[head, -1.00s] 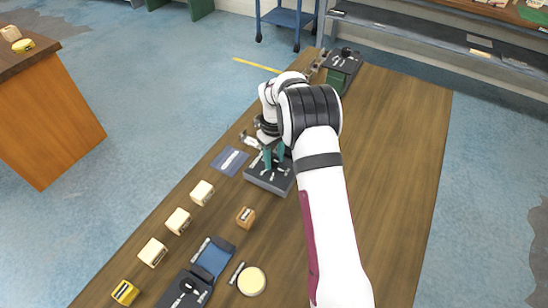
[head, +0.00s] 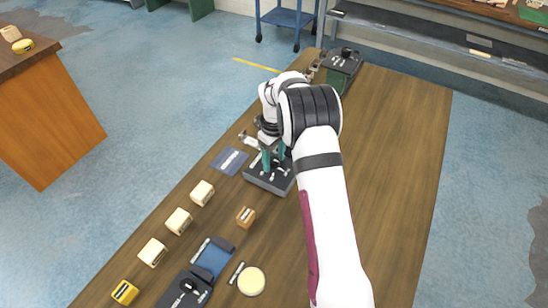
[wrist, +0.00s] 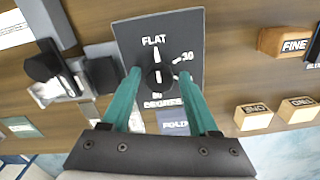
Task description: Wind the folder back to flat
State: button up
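The folder (head: 262,184) is a dark grey box on the wooden bench, with a dial on its top. In the wrist view its dial plate (wrist: 190,30) is marked FLAT at the top, 30 at the right and degrees below. A black knob (wrist: 160,78) sits in the middle of the plate. I cannot tell for certain which mark its pointer is at. My gripper (wrist: 160,72), with two teal fingers, is over the plate, a finger on each side of the knob. A gap seems to show between the fingers and the knob. A blue panel (wrist: 172,127) lies by the folder.
Pale blocks (head: 202,192) and a small orange-brown block (head: 245,216) lie on the bench (head: 395,170). A blue-and-black device (head: 211,259) and a round cream disc (head: 251,281) are nearer. A dark device (head: 343,62) stands at the far end. The right side is clear.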

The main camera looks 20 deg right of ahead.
aim_at(274, 160)
jog(key=shift+o, duration=0.4)
notch_tip(274, 160, up, 16)
jog(key=shift+f, duration=0.1)
jog(key=s+a+r+m, duration=0.2)
jog(key=s+r, duration=0.1)
jog(key=s, duration=0.4)
jog(key=s+a+r+m, duration=0.3)
jog(key=s+r, duration=0.1)
jog(key=s, duration=0.4)
jog(key=s+a+f+m, duration=0.1)
jog(key=s+m, duration=0.1)
jog(key=s, duration=0.5)
jog(key=s+a+f+m+y, duration=0.1)
jog(key=s+f+m, duration=0.1)
jog(key=s, duration=0.5)
jog(key=s+a+f+m, duration=0.1)
jog(key=s+f+m, duration=0.1)
jog(key=s, duration=0.5)
jog(key=shift+s+a+f+m+y, duration=0.2)
jog(key=shift+s+a+m+y, duration=0.1)
jog(key=shift+m+y, duration=0.1)
